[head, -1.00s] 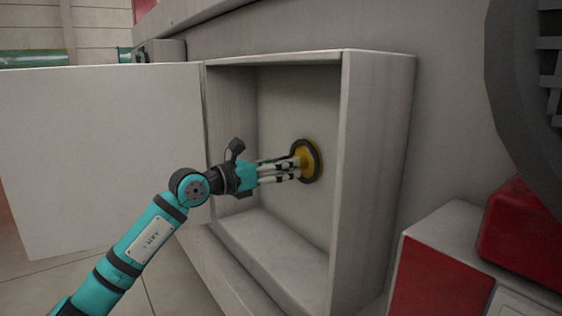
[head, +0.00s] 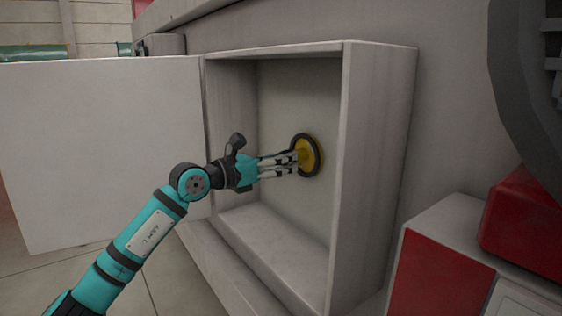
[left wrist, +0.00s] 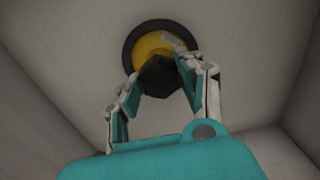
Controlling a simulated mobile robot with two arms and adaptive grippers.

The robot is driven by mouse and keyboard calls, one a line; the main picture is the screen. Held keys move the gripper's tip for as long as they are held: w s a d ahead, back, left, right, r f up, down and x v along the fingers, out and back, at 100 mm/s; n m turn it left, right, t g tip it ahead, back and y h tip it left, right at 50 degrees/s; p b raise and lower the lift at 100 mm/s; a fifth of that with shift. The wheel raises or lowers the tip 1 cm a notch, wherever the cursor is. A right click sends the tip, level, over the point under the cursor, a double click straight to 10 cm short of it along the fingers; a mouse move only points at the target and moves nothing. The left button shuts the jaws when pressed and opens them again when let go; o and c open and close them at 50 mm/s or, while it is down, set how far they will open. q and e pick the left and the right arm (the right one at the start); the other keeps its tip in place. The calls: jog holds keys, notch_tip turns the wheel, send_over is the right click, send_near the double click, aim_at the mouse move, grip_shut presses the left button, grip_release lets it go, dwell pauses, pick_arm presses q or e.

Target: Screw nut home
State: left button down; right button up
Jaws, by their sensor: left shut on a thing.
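A dark, faceted nut (left wrist: 160,76) shows in the left wrist view, in front of a yellow disc (left wrist: 152,45) with a black rim on the back wall of an open box. In the head view the yellow disc (head: 309,158) shows, and the nut is hidden by the fingers. My left gripper (head: 294,160) reaches into the box and is shut on the nut. In the left wrist view its fingers (left wrist: 158,78) lie on both sides of the nut. My right gripper is not in view.
The grey box (head: 378,180) has walls around my left gripper. Its white door (head: 100,150) stands open to the left. A red and white block (head: 440,265) is at the lower right. A large dark round part (head: 515,90) is at the right edge.

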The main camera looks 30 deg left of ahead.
pick_arm(q)
jog(key=m+b, duration=0.5)
jog(key=m, duration=0.9)
jog(key=shift+w+a+f, duration=0.1)
jog(key=m+b, duration=0.2)
jog(key=m, duration=1.1)
jog(key=c, duration=0.9)
grip_release()
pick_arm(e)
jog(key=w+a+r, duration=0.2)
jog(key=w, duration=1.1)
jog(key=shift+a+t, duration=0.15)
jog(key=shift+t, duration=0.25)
